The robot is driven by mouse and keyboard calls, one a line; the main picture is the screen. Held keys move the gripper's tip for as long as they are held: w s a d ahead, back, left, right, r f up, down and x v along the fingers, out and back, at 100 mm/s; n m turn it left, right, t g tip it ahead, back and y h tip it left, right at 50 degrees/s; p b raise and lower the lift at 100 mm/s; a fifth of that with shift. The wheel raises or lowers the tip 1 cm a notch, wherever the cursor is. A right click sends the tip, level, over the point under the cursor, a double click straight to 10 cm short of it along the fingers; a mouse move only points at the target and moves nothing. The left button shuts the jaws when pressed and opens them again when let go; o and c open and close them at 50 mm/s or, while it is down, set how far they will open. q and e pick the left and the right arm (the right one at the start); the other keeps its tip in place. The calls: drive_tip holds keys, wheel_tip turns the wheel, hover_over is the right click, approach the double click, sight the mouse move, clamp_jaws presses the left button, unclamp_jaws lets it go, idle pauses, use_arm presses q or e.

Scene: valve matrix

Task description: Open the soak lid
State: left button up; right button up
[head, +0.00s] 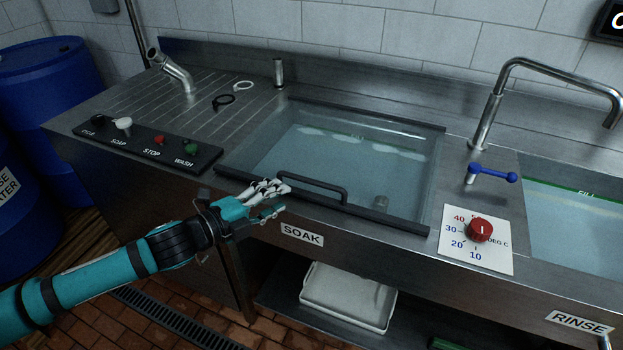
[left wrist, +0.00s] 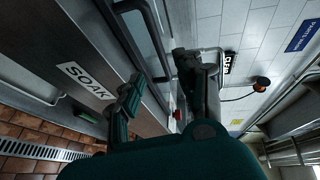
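The soak lid (head: 434,182) is a clear pane in a dark frame. It lies flat and closed over the water-filled soak basin. A dark bar handle (head: 313,188) stands along its front edge, and a SOAK label (head: 302,234) is on the counter front below. My left gripper (head: 281,198) is at the front edge of the lid, just left of the handle. Its fingers are spread with nothing between them; whether they touch the lid cannot be told. In the left wrist view the open fingers (left wrist: 160,68) point toward the lid's front edge. My right gripper is not in view.
A switch panel (head: 130,146) sits left of the lid. A bent pipe (head: 175,72) stands behind it. To the right are a red temperature knob (head: 479,231), a blue-handled valve (head: 490,173), a tall faucet (head: 489,112) and the rinse basin. A white tray (head: 348,296) is on the shelf below.

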sight(312, 183)
use_arm(q)
drive_tip(key=p+x, duration=0.1)
drive_tip(key=x, duration=0.9)
drive_tip(key=shift+w+d+f, duration=0.1)
drive_tip(key=shift+w+d, duration=0.15)
drive_tip(key=shift+w, duration=0.05)
clamp_jaws()
